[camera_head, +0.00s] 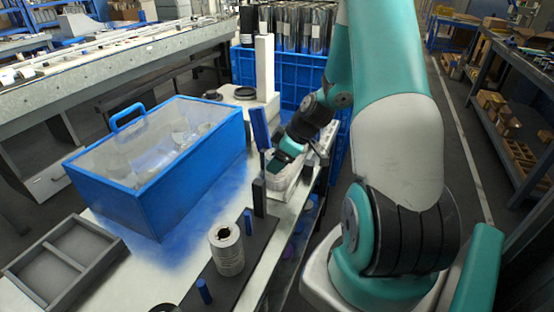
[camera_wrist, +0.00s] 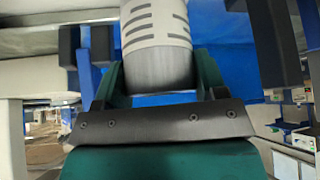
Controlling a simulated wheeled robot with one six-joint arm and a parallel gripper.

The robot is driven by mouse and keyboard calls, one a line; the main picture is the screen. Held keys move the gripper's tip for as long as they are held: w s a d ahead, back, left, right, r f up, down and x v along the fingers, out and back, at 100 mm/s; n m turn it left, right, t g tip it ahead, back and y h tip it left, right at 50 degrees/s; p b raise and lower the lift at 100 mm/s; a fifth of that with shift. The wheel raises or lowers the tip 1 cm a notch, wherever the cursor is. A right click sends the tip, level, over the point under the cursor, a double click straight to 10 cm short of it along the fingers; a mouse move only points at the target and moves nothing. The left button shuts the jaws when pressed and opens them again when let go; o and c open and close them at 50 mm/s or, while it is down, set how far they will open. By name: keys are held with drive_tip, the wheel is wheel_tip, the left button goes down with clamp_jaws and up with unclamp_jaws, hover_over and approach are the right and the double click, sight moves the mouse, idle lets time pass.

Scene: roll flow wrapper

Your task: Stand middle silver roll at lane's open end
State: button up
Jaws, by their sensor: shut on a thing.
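My gripper (camera_head: 283,160) is at the back right of the bench, pointing down and left. In the wrist view its teal fingers (camera_wrist: 160,90) are shut on a silver roll (camera_wrist: 158,68). That roll has a pale upper band with grey dashes. In the head view, my gripper and a blue post hide much of this spot, and I cannot tell the roll's tilt there. A pale roll (camera_head: 227,250) with a hollow core stands upright on the dark lane (camera_head: 255,245). Short blue posts (camera_head: 204,291) stand beside the lane.
A blue box with a clear lid (camera_head: 190,208) stands left of the lane. A grey divided tray (camera_head: 62,262) lies at front left. A blue crate (camera_head: 255,65) with several upright silver and black rolls is behind. A tall blue post (camera_head: 260,128) rises close to my gripper.

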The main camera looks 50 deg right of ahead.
drive_tip(key=shift+f, duration=0.25)
drive_tip(key=o, duration=1.2)
drive_tip(key=shift+c, duration=0.2)
drive_tip(key=v, duration=1.2)
drive_tip(key=w+a+r+g+y, duration=0.1)
drive_tip(key=a+r, duration=0.2)
drive_tip(key=a, duration=0.7)
drive_tip(key=w+a+r+g, duration=0.1)
drive_tip(key=a+r+g, duration=0.15)
drive_tip(key=a, duration=0.65)
drive_tip(key=s+a+r+g, duration=0.1)
drive_tip(key=s+a+r, duration=0.1)
drive_tip(key=s+a, duration=0.5)
drive_tip(key=s+a+r+g, duration=0.1)
drive_tip(key=s+a+r, duration=0.1)
drive_tip(key=s+a, duration=0.5)
drive_tip(key=a, duration=0.2)
drive_tip(key=shift+s+a+r, duration=0.15)
drive_tip(key=shift+a+r, duration=0.2)
drive_tip(key=shift+r, duration=0.05)
